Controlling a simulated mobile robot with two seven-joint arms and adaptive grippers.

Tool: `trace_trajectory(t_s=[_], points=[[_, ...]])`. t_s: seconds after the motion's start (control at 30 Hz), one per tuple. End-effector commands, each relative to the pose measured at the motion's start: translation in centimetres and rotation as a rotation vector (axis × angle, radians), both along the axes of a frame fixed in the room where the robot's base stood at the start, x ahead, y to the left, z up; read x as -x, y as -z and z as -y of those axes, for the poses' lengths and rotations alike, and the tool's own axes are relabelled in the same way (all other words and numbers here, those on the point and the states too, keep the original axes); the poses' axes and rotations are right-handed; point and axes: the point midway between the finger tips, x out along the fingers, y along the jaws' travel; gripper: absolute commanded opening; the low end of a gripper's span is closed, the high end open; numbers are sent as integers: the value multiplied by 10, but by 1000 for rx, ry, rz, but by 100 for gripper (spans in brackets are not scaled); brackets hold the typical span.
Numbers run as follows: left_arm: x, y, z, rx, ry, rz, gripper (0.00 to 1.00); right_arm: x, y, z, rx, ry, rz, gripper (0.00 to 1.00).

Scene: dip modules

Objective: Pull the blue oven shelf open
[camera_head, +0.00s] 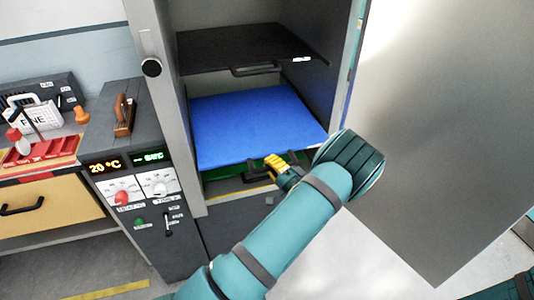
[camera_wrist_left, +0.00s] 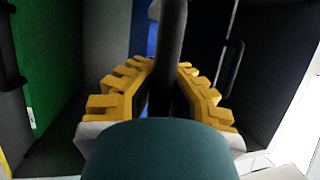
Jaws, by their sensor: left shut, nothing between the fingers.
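The blue oven shelf (camera_head: 250,118) is a flat blue plate at middle height inside the open oven. A narrow strip of blue shows in the left wrist view (camera_wrist_left: 151,38). My left gripper (camera_head: 274,161), with yellow fingers, is at the front edge of the blue shelf. In the left wrist view its fingers (camera_wrist_left: 161,82) are shut, and a dark handle bar (camera_wrist_left: 172,40) stands at their tips. The fingers hide where bar and tips meet, and I see no firm hold. My right gripper is out of view.
A black shelf (camera_head: 245,45) with a handle is above, and a green shelf (camera_head: 225,174) is below. The oven door (camera_head: 445,130) stands open at right. A control panel (camera_head: 135,180) is at left, beside a workbench drawer (camera_head: 45,207).

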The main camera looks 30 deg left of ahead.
Motion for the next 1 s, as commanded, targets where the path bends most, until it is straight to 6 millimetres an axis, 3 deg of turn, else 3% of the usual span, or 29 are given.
trace_trajectory(t_s=[0.2, 0.43, 0.63, 1.0], points=[[37, -1, 45, 1, 5, -4, 0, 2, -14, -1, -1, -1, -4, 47], [65, -1, 78, 1, 4, -3, 0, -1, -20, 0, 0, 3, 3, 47], [77, 1, 91, 1, 2, -2, 0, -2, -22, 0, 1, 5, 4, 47], [79, 1, 93, 2, 0, -2, 0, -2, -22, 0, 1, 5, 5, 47]])
